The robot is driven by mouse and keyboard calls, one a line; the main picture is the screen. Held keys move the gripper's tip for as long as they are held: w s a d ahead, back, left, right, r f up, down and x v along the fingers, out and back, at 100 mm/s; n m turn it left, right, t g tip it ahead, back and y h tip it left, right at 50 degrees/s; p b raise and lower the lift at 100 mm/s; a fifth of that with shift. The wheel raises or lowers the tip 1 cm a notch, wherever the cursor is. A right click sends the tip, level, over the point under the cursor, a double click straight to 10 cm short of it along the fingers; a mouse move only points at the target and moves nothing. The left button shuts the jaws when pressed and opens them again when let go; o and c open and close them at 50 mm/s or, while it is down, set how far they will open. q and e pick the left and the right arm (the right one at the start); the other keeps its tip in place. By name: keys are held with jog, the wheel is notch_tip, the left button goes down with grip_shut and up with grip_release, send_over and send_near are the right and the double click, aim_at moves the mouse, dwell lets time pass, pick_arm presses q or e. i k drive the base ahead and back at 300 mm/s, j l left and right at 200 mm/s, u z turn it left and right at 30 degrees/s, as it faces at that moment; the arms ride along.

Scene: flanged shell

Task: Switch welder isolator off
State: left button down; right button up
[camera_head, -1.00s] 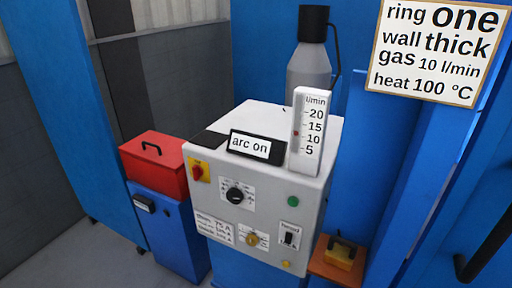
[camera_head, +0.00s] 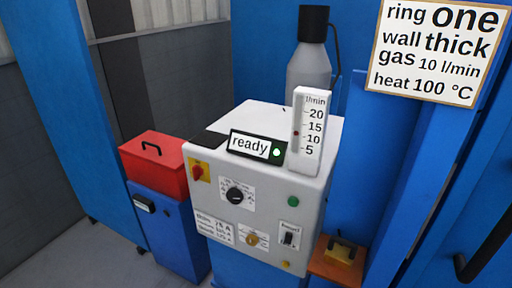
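The welder (camera_head: 275,199) is a pale grey box in the middle of the head view. Its isolator (camera_head: 198,172), a red rotary knob on a yellow plate, is at the upper left of the front panel. The display (camera_head: 250,147) on top reads "ready", with a lit lamp (camera_head: 277,153) at its right end. A black knob (camera_head: 236,196), a brass-coloured knob (camera_head: 252,239), a green button (camera_head: 293,201) and a black rocker switch (camera_head: 289,237) are on the same panel.
A red box (camera_head: 154,163) sits on a blue cabinet (camera_head: 170,232) left of the welder. A gas bottle (camera_head: 310,62) stands behind it, a flow gauge (camera_head: 309,133) on top. An orange shelf (camera_head: 325,268) is at right. A sign (camera_head: 436,50) hangs upper right.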

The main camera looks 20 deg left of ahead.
aim_at(197, 171)
jog(key=u, duration=1.25)
jog(key=i+j, duration=0.15)
jog(key=j, duration=0.2)
jog(key=i+j+z, duration=0.1)
jog(key=j, duration=0.25)
jog(key=i+j, duration=0.2)
jog(key=j, duration=0.15)
jog(key=i+j+z, duration=0.1)
jog(key=j, duration=0.25)
